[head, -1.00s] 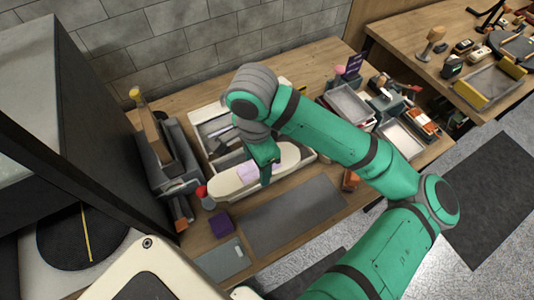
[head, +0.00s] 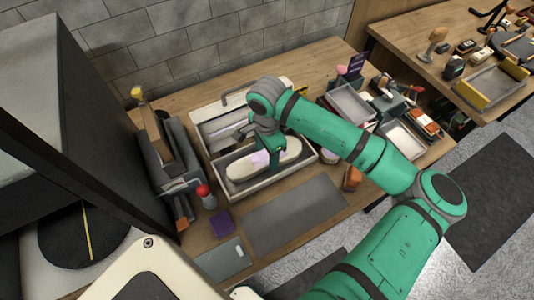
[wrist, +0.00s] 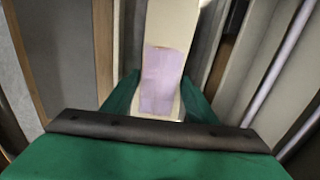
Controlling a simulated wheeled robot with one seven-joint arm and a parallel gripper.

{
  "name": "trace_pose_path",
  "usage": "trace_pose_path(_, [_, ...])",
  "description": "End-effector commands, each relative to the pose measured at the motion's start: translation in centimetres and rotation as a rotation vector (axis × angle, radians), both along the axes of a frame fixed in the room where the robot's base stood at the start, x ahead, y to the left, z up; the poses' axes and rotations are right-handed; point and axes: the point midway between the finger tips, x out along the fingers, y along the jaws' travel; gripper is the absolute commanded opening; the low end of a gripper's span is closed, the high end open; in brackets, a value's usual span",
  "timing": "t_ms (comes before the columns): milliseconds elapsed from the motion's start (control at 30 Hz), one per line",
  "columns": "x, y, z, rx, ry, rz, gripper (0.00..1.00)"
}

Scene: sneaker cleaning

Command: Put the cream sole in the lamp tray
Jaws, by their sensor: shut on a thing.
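The cream sole (head: 240,171) is a long pale piece with a lilac patch on its middle. It also shows in the wrist view (wrist: 163,22). My gripper (head: 268,158) is shut on it at the lilac patch, with one green finger on each side in the wrist view (wrist: 160,98). The sole lies lengthwise within the outline of the lamp tray (head: 262,188), a pale-rimmed tray with a grey inside. I cannot tell whether the sole touches the tray floor. My gripper and wrist hide part of the sole and of the tray's back.
A grey mat (head: 293,215) and a purple block (head: 222,224) lie in front of the tray. A red-topped bottle (head: 207,197) stands close to its left. A dark grey holder (head: 170,160) is further left. An orange item (head: 352,178) is at the right.

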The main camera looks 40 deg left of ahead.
Motion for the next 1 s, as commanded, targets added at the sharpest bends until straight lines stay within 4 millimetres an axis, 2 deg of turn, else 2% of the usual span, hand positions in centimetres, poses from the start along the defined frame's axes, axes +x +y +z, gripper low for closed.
trace_pose_path(433, [0.0,0.0,-0.6,0.001,0.001,-0.001,0.23])
trace_pose_path(467, [0.0,0.0,-0.6,0.001,0.0,-0.001,0.57])
trace_pose_path(500, [0.0,0.0,-0.6,0.001,0.0,-0.001,0.67])
trace_pose_path(533, [0.0,0.0,-0.6,0.001,0.0,-0.001,0.72])
trace_pose_path(867, [0.0,0.0,-0.5,0.001,0.0,-0.001,0.72])
trace_pose_path(1000, [0.0,0.0,0.6,0.001,0.001,-0.001,0.72])
